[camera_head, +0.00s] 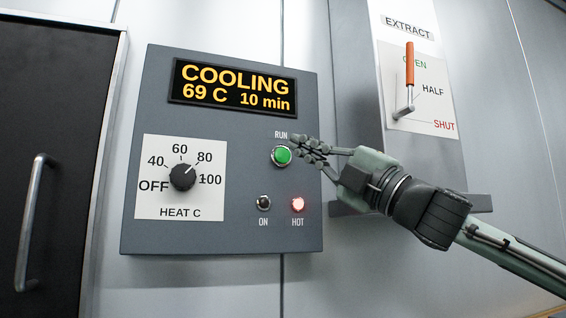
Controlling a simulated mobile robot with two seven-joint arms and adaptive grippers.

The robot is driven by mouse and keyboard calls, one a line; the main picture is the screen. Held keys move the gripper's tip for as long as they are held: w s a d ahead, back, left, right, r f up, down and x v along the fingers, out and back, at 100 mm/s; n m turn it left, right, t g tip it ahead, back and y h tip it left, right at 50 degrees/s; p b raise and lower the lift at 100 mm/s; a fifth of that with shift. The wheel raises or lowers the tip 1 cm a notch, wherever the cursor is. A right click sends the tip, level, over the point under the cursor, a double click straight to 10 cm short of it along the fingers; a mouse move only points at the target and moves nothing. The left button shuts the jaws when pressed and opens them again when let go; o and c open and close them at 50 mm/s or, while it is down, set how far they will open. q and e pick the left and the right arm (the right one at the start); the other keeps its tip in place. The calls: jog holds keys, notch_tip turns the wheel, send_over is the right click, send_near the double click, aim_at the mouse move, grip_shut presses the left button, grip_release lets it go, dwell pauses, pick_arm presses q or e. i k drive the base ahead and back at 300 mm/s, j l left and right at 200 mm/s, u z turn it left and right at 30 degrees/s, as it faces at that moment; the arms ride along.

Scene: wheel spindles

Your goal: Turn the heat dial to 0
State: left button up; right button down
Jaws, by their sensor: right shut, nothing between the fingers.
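The heat dial (182,177) is a black round knob on a white plate marked OFF, 40, 60, 80, 100 and HEAT C; I see no separate 0 mark. Its white pointer line is turned to the upper right, near the 80 mark. My right gripper (297,145) is shut and empty. Its fingertips show at the right edge of the green RUN button (281,156), well to the right of the dial; I cannot tell whether they touch the panel. My left gripper is not in view.
The grey panel (230,235) has a display (232,88) reading COOLING, 69 C, 10 min. An orange-handled EXTRACT lever (409,65) is at upper right. A door handle (32,222) is at left.

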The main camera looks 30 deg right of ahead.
aim_at(183, 176)
jog(key=k, duration=1.5)
